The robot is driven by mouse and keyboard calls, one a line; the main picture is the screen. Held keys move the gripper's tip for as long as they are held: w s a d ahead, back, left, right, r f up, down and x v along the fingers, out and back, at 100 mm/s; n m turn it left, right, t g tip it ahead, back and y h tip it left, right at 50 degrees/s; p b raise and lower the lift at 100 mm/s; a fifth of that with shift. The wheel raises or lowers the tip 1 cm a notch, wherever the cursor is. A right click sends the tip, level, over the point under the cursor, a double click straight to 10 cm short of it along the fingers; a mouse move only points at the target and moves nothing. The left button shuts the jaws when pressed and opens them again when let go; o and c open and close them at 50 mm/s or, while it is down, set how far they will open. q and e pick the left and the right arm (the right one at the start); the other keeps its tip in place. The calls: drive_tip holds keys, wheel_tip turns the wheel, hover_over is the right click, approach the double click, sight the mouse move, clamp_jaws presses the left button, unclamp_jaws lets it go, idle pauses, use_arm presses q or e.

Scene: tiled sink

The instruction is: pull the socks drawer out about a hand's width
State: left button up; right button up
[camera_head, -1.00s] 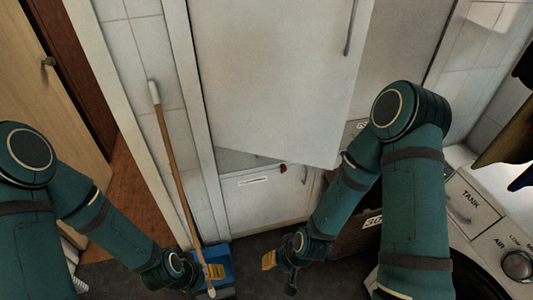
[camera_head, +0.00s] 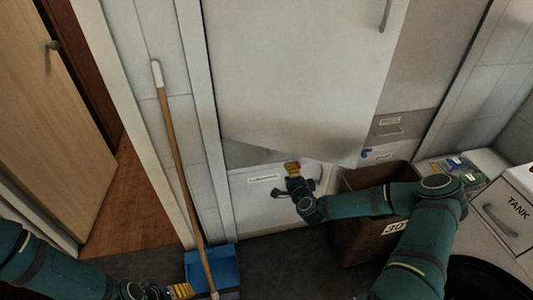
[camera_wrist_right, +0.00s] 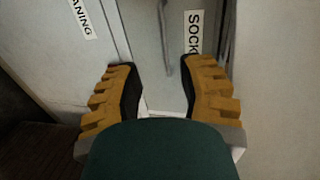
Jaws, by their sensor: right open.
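My right gripper (camera_head: 293,169) is at the low cabinet front, below the large white door, in the head view. In the right wrist view the right gripper (camera_wrist_right: 162,72) is open, with its yellow-padded fingers apart and nothing held between them. The socks drawer's label (camera_wrist_right: 193,32), reading "SOCK", shows ahead near the right finger. A thin grey bar stands between the fingers; I cannot tell whether it is the handle. The gripper and arm partly hide this area in the head view. My left gripper (camera_head: 181,291) is low at the left; its opening is unclear.
A drawer with a white label (camera_head: 264,179) is left of my right gripper. A broom (camera_head: 172,135) leans by a blue dustpan (camera_head: 212,267). A brown basket (camera_head: 357,240) stands below my right arm. The washing machine is at right. Dark floor before the cabinet is clear.

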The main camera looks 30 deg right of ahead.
drive_tip(key=d, duration=0.1)
drive_tip(key=b, duration=0.3)
approach(283, 154)
drive_tip(key=w+r, duration=0.3)
drive_tip(key=w, duration=0.2)
drive_tip(key=shift+w+a+f+m+h, duration=0.1)
drive_tip(key=shift+w+m+h, duration=0.05)
drive_tip(key=shift+w, duration=0.25)
drive_tip(key=shift+w+a+f+m+h, duration=0.1)
drive_tip(key=shift+w+m+h, duration=0.05)
drive_tip(key=shift+w, duration=0.25)
drive_tip(key=shift+o, duration=0.3)
clamp_jaws()
